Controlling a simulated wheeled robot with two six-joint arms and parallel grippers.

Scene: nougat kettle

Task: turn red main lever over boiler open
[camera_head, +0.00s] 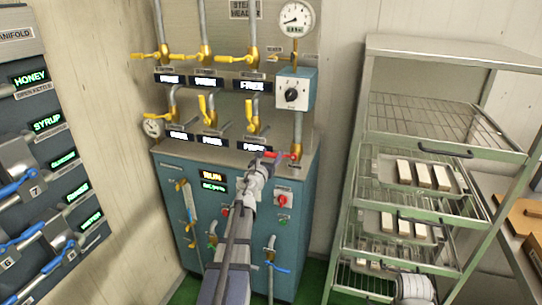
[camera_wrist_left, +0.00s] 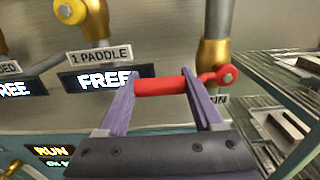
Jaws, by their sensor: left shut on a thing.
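The red main lever (camera_wrist_left: 160,86) lies roughly level in the left wrist view. Its round hub is at the right, on a brass valve (camera_wrist_left: 213,58) of a vertical pipe. My left gripper (camera_wrist_left: 165,92) has its two purple fingers on the lever's bar, one towards each end, and is shut on it. In the head view the left gripper (camera_head: 267,160) is at the top front edge of the blue boiler cabinet (camera_head: 174,200). Only parts of the red lever (camera_head: 293,156) show there; the gripper covers some of it.
Yellow-handled valves (camera_head: 205,105) and displays reading FREE fill the panel behind. A pressure gauge (camera_head: 295,19) is above the lever's pipe. A metal rack (camera_head: 440,155) with trays stands close on the right. A manifold with blue levers (camera_head: 20,185) is on the left.

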